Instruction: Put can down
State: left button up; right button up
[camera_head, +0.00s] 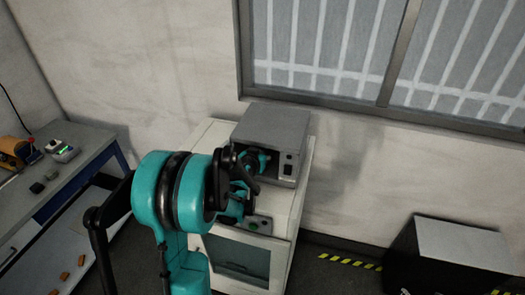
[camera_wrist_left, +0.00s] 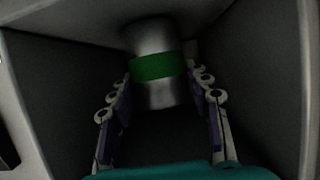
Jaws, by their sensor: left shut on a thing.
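The can (camera_wrist_left: 152,66) is silver with a green band around its middle. In the left wrist view it stands between the two fingers of my left gripper (camera_wrist_left: 160,82), which is shut on it. In the head view my left gripper (camera_head: 257,160) reaches into the open front of a grey box (camera_head: 272,128) on a white cabinet. The can cannot be made out in the head view; the gripper and box hide it. Dark inner walls of the box surround the can and fingers. Whether the can's bottom touches the box floor cannot be told. My right gripper is not in view.
The white cabinet (camera_head: 217,133) stands against the wall below a barred window (camera_head: 330,45). A grey workbench (camera_head: 85,150) with small items is at the left. A black box with a grey top (camera_head: 462,243) stands at the lower right.

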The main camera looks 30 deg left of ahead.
pick_arm(q)
jog(key=o, duration=1.5)
jog(key=shift+w+f, duration=0.1)
jog(key=shift+f, duration=0.1)
jog(key=shift+c, duration=0.2)
jog(key=shift+r, duration=0.1)
jog(key=shift+r, duration=0.1)
jog(key=shift+s+r, duration=0.1)
jog(key=shift+s, duration=0.15)
jog(key=p+v, duration=0.1)
jog(key=v, duration=1)
jog(key=s+d+m+g+h, duration=0.1)
jog(key=s+d+g+h, duration=0.1)
jog(key=s+d, duration=0.35)
jog(key=s+d+m+g+h, duration=0.1)
jog(key=s+d, duration=0.1)
jog(key=d, duration=0.6)
jog(key=s+d+g, duration=0.1)
jog(key=s+d, duration=0.1)
jog(key=s, duration=0.3)
jog(key=s+d+f+g, duration=0.1)
jog(key=s+d+g, duration=0.1)
jog(key=s, duration=0.4)
jog(key=shift+d+m, duration=0.4)
jog(key=shift+d, duration=0.4)
